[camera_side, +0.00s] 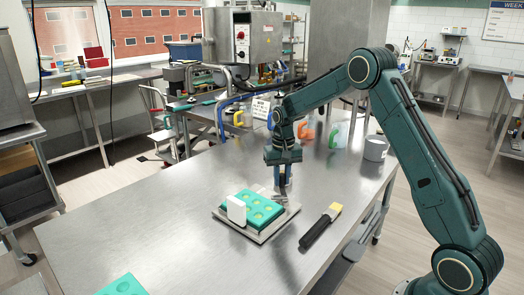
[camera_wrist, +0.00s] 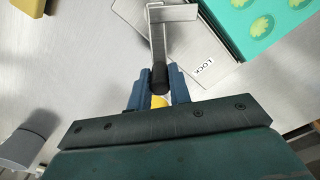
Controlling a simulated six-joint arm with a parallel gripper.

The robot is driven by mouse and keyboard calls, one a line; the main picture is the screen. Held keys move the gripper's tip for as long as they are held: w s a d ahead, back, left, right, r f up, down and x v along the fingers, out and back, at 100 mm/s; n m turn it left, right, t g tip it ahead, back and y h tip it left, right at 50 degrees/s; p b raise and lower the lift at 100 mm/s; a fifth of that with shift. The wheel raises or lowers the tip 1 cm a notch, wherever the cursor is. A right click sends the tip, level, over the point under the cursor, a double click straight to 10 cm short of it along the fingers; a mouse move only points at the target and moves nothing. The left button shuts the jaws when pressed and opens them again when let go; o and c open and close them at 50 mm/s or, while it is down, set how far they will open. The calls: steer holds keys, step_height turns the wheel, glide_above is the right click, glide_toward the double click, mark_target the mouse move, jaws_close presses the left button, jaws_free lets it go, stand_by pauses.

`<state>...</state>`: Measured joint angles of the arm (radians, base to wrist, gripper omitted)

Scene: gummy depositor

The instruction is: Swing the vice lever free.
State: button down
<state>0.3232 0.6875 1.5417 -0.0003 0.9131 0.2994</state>
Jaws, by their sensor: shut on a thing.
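The vice lever is a grey metal bar (camera_wrist: 158,42) with a black knob (camera_wrist: 159,80) at its end. My gripper (camera_wrist: 160,76) is shut on this knob, with a blue finger on each side. In the side view my gripper (camera_side: 283,185) points down at the right end of the vice, and the lever is mostly hidden there. The vice has a metal base plate (camera_side: 262,236) and a white jaw block (camera_side: 236,210). A green mould (camera_side: 259,205) with round cavities lies in it. A "LOCK" mark (camera_wrist: 205,69) shows on the plate beside the lever in the wrist view.
A black-handled tool with a yellow end (camera_side: 320,227) lies right of the vice. Another green mould (camera_side: 122,285) is at the front left. The table's left part (camera_side: 120,225) is clear.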

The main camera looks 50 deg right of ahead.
steer(key=shift+s+d+m, duration=0.3)
steer(key=shift+s+m, duration=0.05)
steer(key=shift+m, duration=0.45)
steer(key=shift+s+d+m, duration=0.25)
steer(key=shift+s+m, duration=0.1)
steer(key=shift+m, duration=0.45)
steer(key=c, duration=1.3)
jaws_free()
step_height(320, 180, up, 14)
steer(key=shift+f, duration=0.1)
